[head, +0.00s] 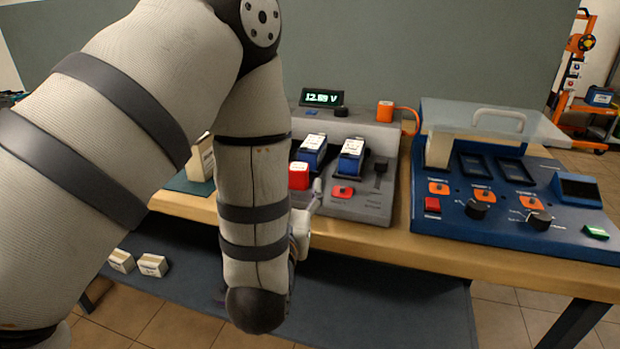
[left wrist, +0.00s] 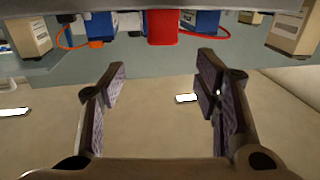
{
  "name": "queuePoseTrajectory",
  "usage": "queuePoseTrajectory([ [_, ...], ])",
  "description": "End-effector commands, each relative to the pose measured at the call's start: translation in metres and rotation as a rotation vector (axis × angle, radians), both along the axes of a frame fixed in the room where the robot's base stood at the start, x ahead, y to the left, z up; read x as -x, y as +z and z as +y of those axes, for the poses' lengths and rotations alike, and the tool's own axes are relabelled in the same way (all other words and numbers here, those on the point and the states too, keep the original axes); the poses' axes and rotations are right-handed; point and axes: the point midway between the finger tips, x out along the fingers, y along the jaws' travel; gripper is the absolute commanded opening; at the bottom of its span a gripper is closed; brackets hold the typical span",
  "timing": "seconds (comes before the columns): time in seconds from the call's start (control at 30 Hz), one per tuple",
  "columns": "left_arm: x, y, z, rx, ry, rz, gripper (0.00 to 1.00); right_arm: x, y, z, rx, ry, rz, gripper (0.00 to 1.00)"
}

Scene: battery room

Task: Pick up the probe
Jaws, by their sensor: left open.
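No part is clearly marked as the probe. A red block (head: 299,176) sits at the front left of the grey tester (head: 350,206). The red block (left wrist: 162,25) also shows at the top of the left wrist view, which appears upside down, with a red cable loop beside it. An orange block (head: 385,110) with an orange cable stands at the tester's back right. My left gripper (left wrist: 162,75) is open and empty, its fingers wide apart, with the red block beyond the gap. In the head view my left forearm hides most of this gripper. My right gripper is out of view.
Two blue batteries (head: 313,149) stand in the tester below a lit display (head: 321,97). A blue control unit (head: 520,208) with a clear lid is to the right. Small boxes (head: 152,265) lie on the lower shelf. The wooden bench edge (head: 440,258) runs along the front.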

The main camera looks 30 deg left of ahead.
Motion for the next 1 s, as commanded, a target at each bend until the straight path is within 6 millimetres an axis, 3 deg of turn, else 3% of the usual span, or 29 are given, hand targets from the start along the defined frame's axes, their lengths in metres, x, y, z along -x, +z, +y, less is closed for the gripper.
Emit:
queuePoseTrajectory([
  [0.43,-0.065,-0.013,0.032,0.001,-0.001,0.004,0.57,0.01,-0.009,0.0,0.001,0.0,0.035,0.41],
  [0.7,-0.07,-0.011,0.034,0.0,-0.003,0.004,0.57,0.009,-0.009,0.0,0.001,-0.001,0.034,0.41],
  [0.93,-0.07,-0.011,0.034,0.0,-0.003,0.004,0.05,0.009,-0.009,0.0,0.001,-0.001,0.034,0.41],
  [1.0,-0.07,-0.011,0.034,0.001,-0.003,0.004,0.04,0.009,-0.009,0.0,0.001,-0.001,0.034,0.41],
])
